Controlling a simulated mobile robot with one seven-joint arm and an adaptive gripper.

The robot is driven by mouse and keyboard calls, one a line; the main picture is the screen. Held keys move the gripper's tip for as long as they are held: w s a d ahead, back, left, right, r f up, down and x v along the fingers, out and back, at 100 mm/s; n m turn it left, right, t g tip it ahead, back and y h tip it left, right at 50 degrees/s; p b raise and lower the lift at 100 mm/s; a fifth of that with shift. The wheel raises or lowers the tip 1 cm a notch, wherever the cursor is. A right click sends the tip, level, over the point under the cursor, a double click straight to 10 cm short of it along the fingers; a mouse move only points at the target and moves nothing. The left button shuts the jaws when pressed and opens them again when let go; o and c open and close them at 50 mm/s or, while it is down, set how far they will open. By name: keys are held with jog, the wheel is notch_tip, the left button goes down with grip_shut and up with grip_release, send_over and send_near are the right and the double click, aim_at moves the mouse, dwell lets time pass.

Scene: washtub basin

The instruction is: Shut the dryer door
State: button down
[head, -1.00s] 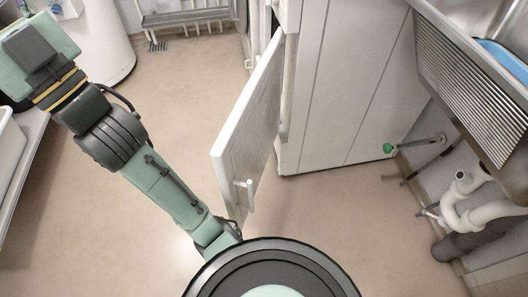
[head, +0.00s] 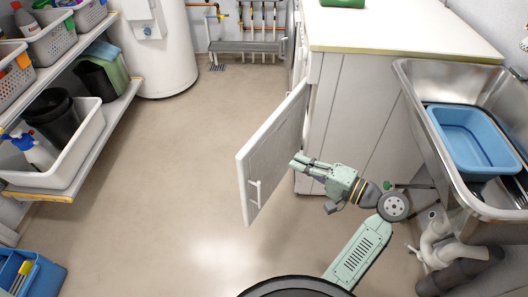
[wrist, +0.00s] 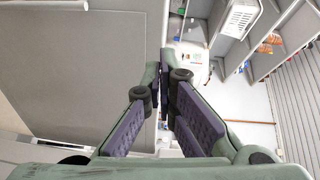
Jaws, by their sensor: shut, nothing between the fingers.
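The dryer door (head: 268,150) is a white panel standing open, swung out from the front of the white cabinet-like body (head: 350,110) in the head view. A pale bar handle (head: 255,194) sits low on its visible face. My gripper (head: 294,164) is shut and empty, its fingertips pointing left beside the right side of the door. I cannot tell if they touch it. In the wrist view, the shut fingers (wrist: 166,70) meet near the middle. A large grey panel (wrist: 85,75) fills the left there; I cannot tell whether it is the door.
A steel sink (head: 410,85) with a blue basin (head: 470,135) and pipes (head: 435,240) below stands on the right. Shelves with bins (head: 75,160) line the left. A white tank (head: 155,50) stands at the back. The floor (head: 160,190) left of the door is clear.

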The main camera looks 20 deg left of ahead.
jog(key=s+d+g+y, duration=0.1)
jog(key=s+d, duration=0.1)
jog(key=s, duration=0.1)
jog(key=p, duration=0.4)
send_over(258, 153)
jog(key=s+d, duration=0.2)
jog(key=s, duration=0.3)
jog(key=shift+w, duration=0.1)
jog(key=shift+a, duration=0.15)
